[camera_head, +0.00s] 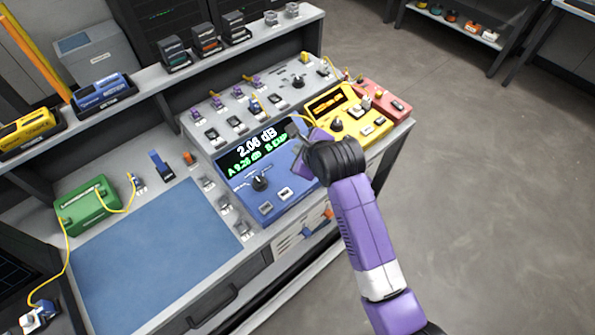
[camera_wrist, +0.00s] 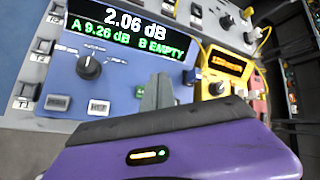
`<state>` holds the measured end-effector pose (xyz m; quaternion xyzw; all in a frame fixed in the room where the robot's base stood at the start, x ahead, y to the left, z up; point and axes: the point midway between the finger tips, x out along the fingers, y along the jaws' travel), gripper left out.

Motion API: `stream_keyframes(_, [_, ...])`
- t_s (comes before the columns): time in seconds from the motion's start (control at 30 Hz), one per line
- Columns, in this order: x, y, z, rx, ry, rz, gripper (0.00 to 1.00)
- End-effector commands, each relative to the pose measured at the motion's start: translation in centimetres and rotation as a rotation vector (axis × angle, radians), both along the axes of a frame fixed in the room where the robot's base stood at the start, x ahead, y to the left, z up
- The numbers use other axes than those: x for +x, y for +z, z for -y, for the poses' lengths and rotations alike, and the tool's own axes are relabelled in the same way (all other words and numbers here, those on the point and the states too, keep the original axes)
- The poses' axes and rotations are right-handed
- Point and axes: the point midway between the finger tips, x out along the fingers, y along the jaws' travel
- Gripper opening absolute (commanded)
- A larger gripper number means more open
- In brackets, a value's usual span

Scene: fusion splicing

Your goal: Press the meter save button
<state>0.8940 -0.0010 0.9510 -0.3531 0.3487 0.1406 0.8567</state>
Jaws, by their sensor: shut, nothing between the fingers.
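The blue meter (camera_head: 235,185) stands on the bench; its display (camera_head: 258,147) reads 2.06 dB, with A 9.26 dB and B EMPTY in green. My gripper (camera_wrist: 159,92) is shut and empty over the meter's right side, right of both buttons. Whether it touches the panel, I cannot tell.
A yellow device (camera_head: 350,112) and a red one (camera_head: 385,100) stand right of the meter. A blue mat (camera_head: 155,255) lies clear at left, near a green box (camera_head: 87,207) with a yellow cable. A raised shelf (camera_head: 150,80) runs behind.

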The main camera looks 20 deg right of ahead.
Motion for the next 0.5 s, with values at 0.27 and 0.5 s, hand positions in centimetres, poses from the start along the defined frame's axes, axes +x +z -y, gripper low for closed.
stream_keyframes(0.27, [0.0,-4.0,0.0,0.0,0.0,-0.001,0.0])
stream_keyframes(0.5, [0.0,-4.9,0.0,0.0,0.0,0.0,0.0])
